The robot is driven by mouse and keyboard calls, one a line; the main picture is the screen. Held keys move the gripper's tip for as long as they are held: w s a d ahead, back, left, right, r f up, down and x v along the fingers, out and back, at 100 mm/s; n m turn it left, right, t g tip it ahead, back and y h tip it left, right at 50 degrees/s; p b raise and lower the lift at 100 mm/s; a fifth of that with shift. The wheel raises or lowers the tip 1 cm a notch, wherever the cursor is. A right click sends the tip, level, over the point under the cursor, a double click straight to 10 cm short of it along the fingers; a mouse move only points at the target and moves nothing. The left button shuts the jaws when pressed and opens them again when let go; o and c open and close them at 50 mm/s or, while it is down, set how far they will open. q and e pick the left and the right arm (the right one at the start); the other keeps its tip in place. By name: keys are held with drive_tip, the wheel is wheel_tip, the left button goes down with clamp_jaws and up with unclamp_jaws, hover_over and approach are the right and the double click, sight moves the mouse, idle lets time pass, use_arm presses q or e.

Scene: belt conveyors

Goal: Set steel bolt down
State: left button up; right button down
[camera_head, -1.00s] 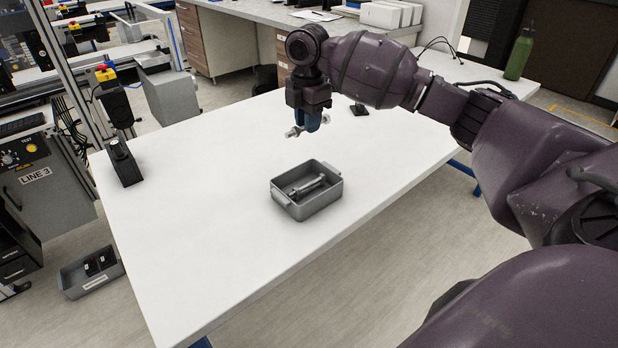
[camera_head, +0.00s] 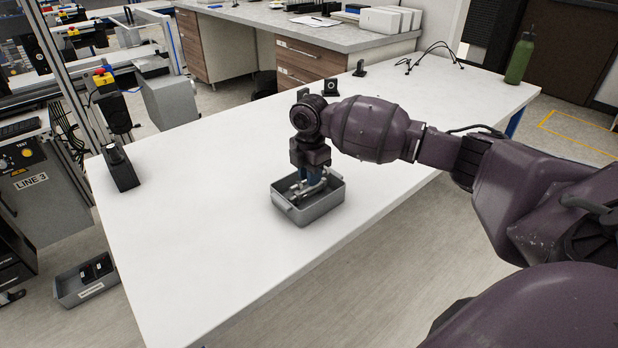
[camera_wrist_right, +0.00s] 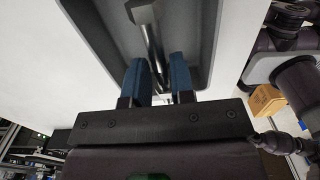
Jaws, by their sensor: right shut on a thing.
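A grey tray (camera_head: 309,215) with low walls and end handles sits on the white table. My right gripper (camera_head: 311,180) points down into the tray, with its blue fingertips below the rim. It is shut on a steel bolt, which shows between the blue fingers in the right wrist view (camera_wrist_right: 152,50), with its dark head further up that picture. My left gripper is not in view.
The white table (camera_head: 190,230) is mostly clear around the tray. A black device (camera_head: 121,167) stands at its left edge. A small black stand (camera_head: 359,69), dark cables (camera_head: 432,58) and a green bottle (camera_head: 520,58) are at the back. A grey bin (camera_head: 86,281) lies on the floor at left.

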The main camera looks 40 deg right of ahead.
drive_tip(key=shift+f, duration=0.45)
drive_tip(key=shift+f, duration=0.45)
drive_tip(key=c, duration=1)
unclamp_jaws()
drive_tip(key=shift+r+p, duration=0.85)
drive_tip(key=shift+r, duration=5.7)
drive_tip(key=shift+s+f, duration=0.1)
